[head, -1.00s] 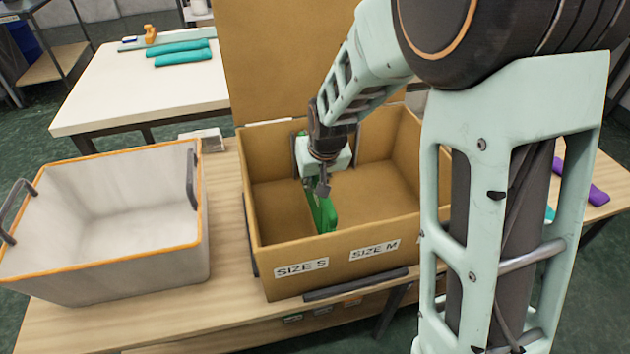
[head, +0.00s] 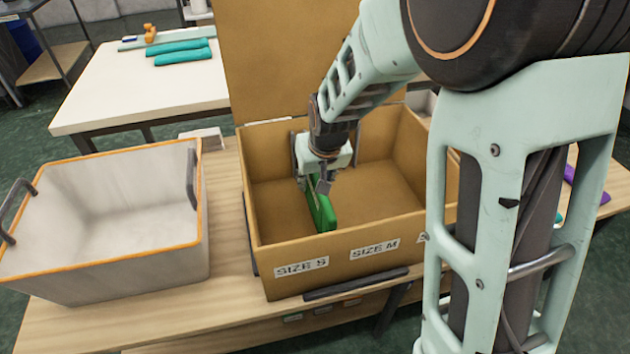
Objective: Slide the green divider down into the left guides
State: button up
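The green divider (head: 321,207) stands on edge inside the cardboard box (head: 262,238), running from near the front wall back under my gripper. Its near end lies above the stretch between the SIZE S label (head: 301,267) and the SIZE M label (head: 374,250). My gripper (head: 322,186) points down inside the box, at the divider's top. Its fingers appear closed around the divider, though the hand hides part of the grip. The left guides cannot be made out, and I cannot tell whether the divider's ends sit in them.
A white bin with an orange rim (head: 104,265) stands on the wooden table left of the box. The box's raised lid (head: 290,55) rises behind my arm. A white table (head: 150,90) with rolled teal fabric (head: 183,50) is at the back left.

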jog(key=v, duration=1.1)
jog(key=shift+s, duration=0.1)
